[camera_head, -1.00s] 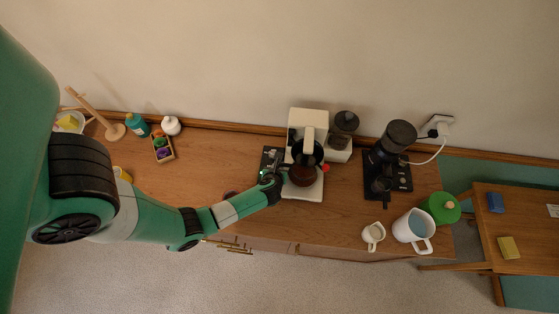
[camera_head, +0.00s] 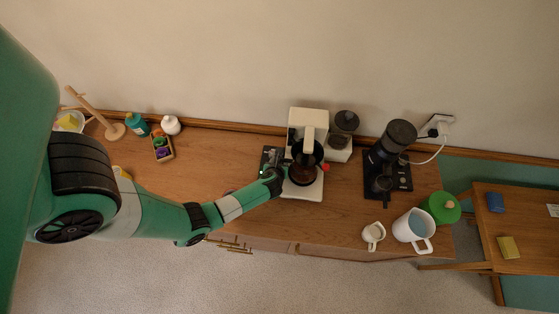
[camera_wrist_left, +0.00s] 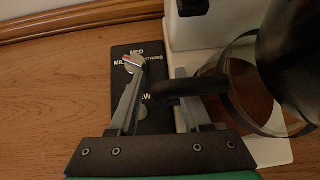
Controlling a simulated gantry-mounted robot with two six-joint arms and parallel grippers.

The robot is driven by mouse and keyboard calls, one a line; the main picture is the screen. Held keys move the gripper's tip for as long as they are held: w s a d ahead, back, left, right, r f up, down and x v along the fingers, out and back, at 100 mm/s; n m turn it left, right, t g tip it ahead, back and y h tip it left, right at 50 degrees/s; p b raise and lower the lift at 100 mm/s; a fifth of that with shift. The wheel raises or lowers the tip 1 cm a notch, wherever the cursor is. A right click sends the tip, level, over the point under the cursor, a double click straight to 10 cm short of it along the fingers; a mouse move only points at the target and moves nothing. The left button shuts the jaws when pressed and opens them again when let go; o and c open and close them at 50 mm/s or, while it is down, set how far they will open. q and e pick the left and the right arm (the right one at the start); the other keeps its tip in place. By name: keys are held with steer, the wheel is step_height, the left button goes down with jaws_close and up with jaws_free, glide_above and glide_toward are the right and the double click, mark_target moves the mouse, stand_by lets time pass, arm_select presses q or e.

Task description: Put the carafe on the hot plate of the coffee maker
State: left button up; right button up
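The cream coffee maker (camera_head: 309,119) stands at the back of the wooden counter. The dark glass carafe (camera_head: 304,171) is at its front, over the pale base (camera_head: 314,192). The hot plate is hidden beneath it, and I cannot tell whether the two touch. My left gripper (camera_head: 279,176) is just left of the carafe. In the left wrist view its fingers (camera_wrist_left: 159,72) are apart. The black carafe handle (camera_wrist_left: 187,87) crosses the right finger and ends in the gap, without visible contact on the left finger. My right gripper is not in view.
A black control panel (camera_wrist_left: 126,60) lies under the fingers. A glass-topped jar (camera_head: 344,127) is close right of the coffee maker.

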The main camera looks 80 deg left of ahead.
arm_select(q)
steer(key=shift+r, duration=0.15)
steer(key=p+v, duration=0.2)
steer(key=v, duration=1)
steer(key=shift+p, duration=0.4)
